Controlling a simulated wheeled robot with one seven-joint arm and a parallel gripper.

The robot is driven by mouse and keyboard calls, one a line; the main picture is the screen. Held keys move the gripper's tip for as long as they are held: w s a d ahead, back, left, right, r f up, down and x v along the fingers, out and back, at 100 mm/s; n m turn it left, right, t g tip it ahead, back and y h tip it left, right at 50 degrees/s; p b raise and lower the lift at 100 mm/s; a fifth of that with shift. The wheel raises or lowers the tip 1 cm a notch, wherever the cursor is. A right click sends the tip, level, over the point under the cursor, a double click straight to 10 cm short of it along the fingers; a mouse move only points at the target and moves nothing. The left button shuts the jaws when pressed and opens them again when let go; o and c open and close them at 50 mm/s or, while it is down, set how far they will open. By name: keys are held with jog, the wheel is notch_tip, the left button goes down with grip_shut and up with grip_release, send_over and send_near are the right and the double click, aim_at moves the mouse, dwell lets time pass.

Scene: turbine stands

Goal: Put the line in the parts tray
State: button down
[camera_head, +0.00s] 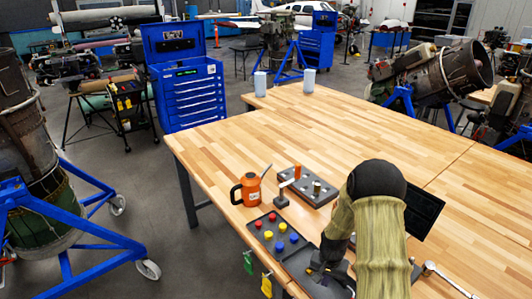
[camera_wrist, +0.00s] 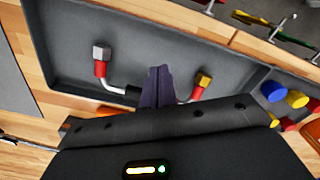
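The line (camera_wrist: 112,84) is a short bent pipe with red collars and metal nuts at both ends, and a dark middle part. In the wrist view it lies over the grey floor of the parts tray (camera_wrist: 200,50), inside its walls; whether it touches the floor I cannot tell. My gripper (camera_wrist: 158,78) has its dark fingers close together across the line's middle, with the line emerging on both sides. In the head view my gripper (camera_head: 326,266) is low over the tray (camera_head: 292,262) at the table's near edge, and the line is hidden.
Red, yellow and blue caps (camera_head: 268,234) sit in the tray's other compartment. An orange mug-like can (camera_head: 248,190) and a dark block with fittings (camera_head: 308,186) stand behind. A wrench (camera_head: 447,280) lies to the right. Tags hang off the table's edge. The table's far middle is clear.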

jog(key=shift+w+d, duration=0.5)
jog(key=shift+d, duration=0.25)
jog(key=shift+w+d, duration=0.5)
jog(key=shift+d, duration=0.25)
jog(key=shift+r, duration=0.1)
dwell(0.4)
notch_tip(320, 180, up, 8)
jog(key=p, duration=0.5)
dwell(0.5)
